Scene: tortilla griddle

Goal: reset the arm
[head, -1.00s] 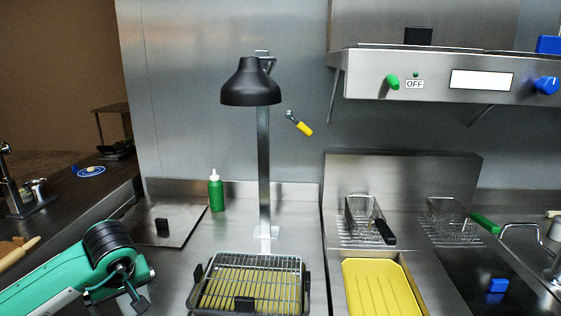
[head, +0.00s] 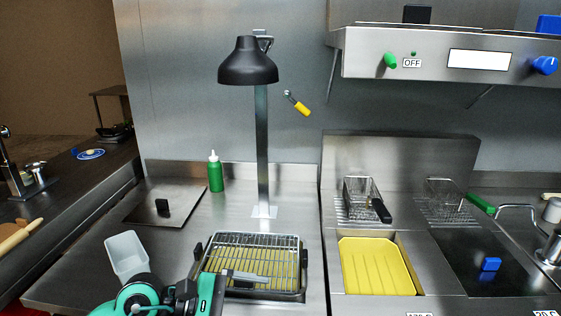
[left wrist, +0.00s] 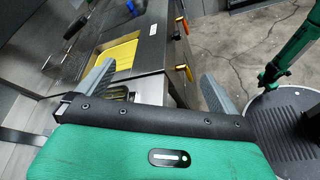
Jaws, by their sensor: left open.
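My left arm comes in at the bottom left of the head view. My left gripper (head: 250,278) is over the front of the wire-racked tray (head: 303,285). In the left wrist view its two grey fingers (left wrist: 152,85) are spread wide, and nothing shows between them but the counter front and floor behind. My right gripper is not in view. Part of the rack is hidden behind my left gripper.
A heat lamp (head: 247,62) stands behind the tray. A clear container (head: 127,254) sits to its left, a green bottle (head: 216,172) farther back. Two wire baskets and a yellow-floored fryer basin (head: 378,268) are on the right. Open floor (left wrist: 235,45) lies beyond the counter.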

